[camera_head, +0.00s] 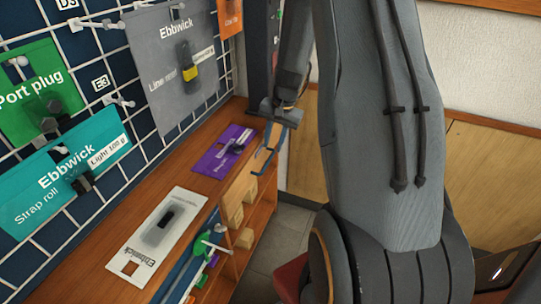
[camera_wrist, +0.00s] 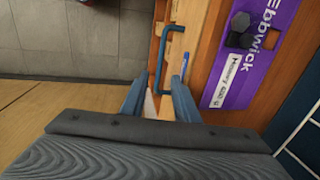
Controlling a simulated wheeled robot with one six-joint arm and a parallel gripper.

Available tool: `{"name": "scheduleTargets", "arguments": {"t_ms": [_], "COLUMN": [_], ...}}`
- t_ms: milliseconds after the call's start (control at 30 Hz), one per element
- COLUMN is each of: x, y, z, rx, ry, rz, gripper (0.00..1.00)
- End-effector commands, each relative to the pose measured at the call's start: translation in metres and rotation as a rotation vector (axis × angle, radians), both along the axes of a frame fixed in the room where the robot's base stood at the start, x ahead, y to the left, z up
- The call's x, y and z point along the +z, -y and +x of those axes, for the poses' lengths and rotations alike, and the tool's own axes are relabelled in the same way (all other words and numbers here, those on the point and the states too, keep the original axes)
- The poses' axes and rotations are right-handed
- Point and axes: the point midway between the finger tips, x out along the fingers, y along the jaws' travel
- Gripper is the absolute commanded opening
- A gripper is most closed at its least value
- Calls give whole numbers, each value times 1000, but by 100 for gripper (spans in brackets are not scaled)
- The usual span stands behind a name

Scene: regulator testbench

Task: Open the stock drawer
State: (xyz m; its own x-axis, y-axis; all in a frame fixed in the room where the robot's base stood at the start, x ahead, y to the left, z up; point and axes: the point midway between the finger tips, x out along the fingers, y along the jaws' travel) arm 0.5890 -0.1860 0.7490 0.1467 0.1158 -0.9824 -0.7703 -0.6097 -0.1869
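The stock drawer's blue bar handle (camera_wrist: 161,56) stands out from the wooden front edge of the counter in the wrist view. It also shows in the head view (camera_head: 264,162), just below my gripper. My gripper (camera_wrist: 160,80) is open in the wrist view, one finger on each side of the handle bar. I cannot tell whether either finger touches the bar. In the head view my gripper (camera_head: 275,138) is small and partly blends with the handle. The drawer front is mostly hidden at this angle, and I cannot tell whether it stands slightly out.
A purple Ebbwick card (camera_head: 224,150) and a white Ebbwick card (camera_head: 157,235) lie on the wooden counter (camera_head: 190,170). Shelves with small boxes (camera_head: 244,238) are below. A pegboard with hanging packs stands at left. Grey floor (camera_wrist: 75,40) is clear before the counter.

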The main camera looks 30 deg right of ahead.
Motion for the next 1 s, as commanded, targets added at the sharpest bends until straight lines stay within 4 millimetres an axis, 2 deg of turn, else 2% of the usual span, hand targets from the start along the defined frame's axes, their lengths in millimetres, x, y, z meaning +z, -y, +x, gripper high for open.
{"name": "scheduleTargets", "arguments": {"t_ms": [200, 400, 767, 800, 967, 1000], "x": [-35, -56, -62, -62, -62, -62], "y": [-5, -8, -8, -8, -8, -8], "z": [4, 7, 9, 9, 9, 9], "rx": [1, 1, 2, 2, 2, 2], "ry": [-3, -2, -1, -1, -1, -1], "rz": [1, 1, -1, -1, 0, 0], "gripper": [28, 28, 28, 26, 0, 0]}}
